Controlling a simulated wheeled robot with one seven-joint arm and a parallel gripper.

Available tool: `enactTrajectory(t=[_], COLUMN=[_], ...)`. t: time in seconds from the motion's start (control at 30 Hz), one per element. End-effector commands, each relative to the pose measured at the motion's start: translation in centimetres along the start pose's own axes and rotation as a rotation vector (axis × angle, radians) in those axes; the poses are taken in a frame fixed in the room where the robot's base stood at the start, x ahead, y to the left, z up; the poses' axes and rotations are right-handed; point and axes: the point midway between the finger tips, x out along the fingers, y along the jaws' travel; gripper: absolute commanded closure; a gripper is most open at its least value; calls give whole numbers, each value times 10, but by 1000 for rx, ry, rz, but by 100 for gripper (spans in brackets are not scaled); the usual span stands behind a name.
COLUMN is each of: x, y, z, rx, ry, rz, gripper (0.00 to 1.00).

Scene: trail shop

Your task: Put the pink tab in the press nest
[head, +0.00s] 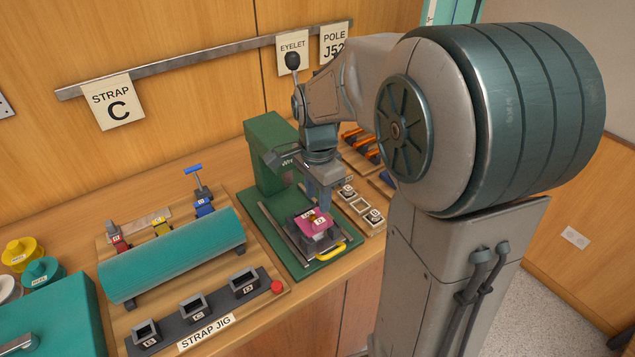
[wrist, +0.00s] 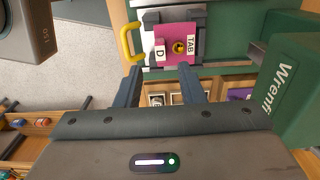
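The pink tab (head: 318,221), marked TAB and D, lies on the dark press nest (head: 322,242) at the front of the green press (head: 268,150). In the wrist view the tab (wrist: 170,58) has a small brass round piece at its middle, and grey nest walls (wrist: 150,20) show around it. I cannot tell whether it is fully seated. My gripper (head: 322,200) is above and close behind the tab in the head view. In the wrist view my gripper (wrist: 159,72) has its fingers apart with nothing between them, and the tab is just beyond the fingertips.
A yellow handle (head: 332,251) sticks out in front of the nest. The strap jig (head: 150,318) with a teal roll (head: 172,256) and several labelled sockets is to the left. A wooden tray (head: 357,207) with small parts is close at the right.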

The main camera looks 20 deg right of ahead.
Motion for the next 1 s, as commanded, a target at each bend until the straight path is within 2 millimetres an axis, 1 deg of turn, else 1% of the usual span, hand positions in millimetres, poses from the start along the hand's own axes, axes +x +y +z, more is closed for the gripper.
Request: enactTrajectory(t=[0.03, 0.1, 0.2, 0.33, 0.43, 0.57, 0.7, 0.9, 1.0], x=[-10, -20, -31, -39, -45, -52, -55, -52, -48], y=[0, 0, 0, 3, 14, 38, 69, 109, 123], z=[0, 0, 0, 1, 5, 13, 23, 36, 40], rx=[0, 0, 0, -23, -106, -316, -587, -953, -1093], ry=[1, 1, 0, 2, 10, 38, 87, 176, 218], rz=[-5, -3, -1, -6, -26, -73, -123, -172, -184], gripper=[65, 65, 65, 65, 65, 65, 65, 65, 65])
